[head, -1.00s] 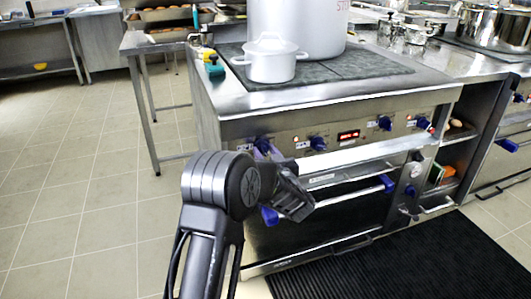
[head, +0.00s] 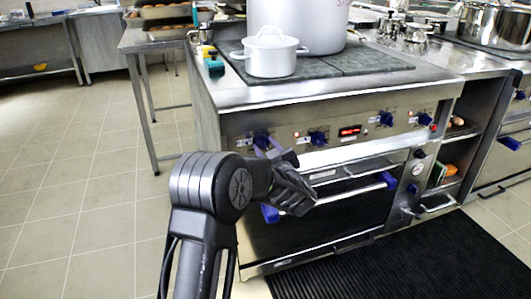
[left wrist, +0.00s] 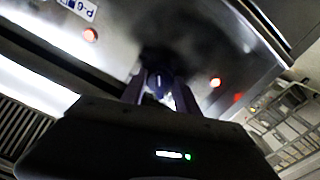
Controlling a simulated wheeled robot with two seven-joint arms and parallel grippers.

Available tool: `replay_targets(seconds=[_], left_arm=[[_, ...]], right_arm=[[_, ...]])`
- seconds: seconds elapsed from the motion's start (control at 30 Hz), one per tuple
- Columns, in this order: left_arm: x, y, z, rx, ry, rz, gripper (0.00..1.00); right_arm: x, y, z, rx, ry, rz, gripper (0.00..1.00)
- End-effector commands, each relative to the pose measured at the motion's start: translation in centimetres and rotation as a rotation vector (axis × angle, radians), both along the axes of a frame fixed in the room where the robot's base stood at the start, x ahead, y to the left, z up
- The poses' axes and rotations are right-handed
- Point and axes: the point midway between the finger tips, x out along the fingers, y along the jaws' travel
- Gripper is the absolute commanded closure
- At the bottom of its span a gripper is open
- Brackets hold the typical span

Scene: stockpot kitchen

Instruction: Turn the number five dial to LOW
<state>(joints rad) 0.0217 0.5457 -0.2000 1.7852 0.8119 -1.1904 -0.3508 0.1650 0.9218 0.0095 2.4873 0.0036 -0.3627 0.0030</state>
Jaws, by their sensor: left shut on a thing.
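The stove's front panel (head: 350,147) carries a row of blue dials. The leftmost dial (head: 262,140) is at my left gripper (head: 265,149), which reaches in from the left. In the left wrist view, the two fingers of this gripper (left wrist: 160,97) are closed around the sides of a dark blue dial (left wrist: 159,80), with a pale mark on its face. Another blue dial (head: 318,138) sits to the right, and a third (head: 386,118) lies beyond the red display (head: 349,131). The dial numbers and LOW mark are too small to read. My right gripper is out of view.
A white lidded pot (head: 270,57) and a large stockpot (head: 298,25) stand on the stove top. Below the panel is an oven door with a blue-ended handle (head: 387,180). A black ribbed mat (head: 400,255) lies in front; tiled floor is free at left.

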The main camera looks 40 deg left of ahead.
Motion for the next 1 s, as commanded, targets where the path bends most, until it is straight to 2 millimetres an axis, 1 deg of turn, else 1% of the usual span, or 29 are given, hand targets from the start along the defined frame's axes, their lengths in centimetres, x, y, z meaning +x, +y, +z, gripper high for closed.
replay_targets(seconds=[0.03, 0.17, 0.5, 0.73, 1.0], left_arm=[[0.0, 0.0, -0.5, -0.025, -0.037, -0.001, 1.00], [0.1, -0.1, -0.5, -0.096, -0.139, -0.002, 1.00], [0.1, -0.1, -0.3, -0.260, -0.376, -0.002, 1.00], [0.1, -0.1, -0.1, -0.324, -0.466, 0.000, 1.00], [0.1, -0.1, 0.0, -0.349, -0.502, 0.000, 1.00]], right_arm=[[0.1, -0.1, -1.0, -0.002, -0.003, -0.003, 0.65], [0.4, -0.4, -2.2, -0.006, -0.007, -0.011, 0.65], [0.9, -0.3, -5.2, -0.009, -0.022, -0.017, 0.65], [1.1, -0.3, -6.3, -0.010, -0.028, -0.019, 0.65], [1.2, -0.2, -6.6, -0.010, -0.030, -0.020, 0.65]])
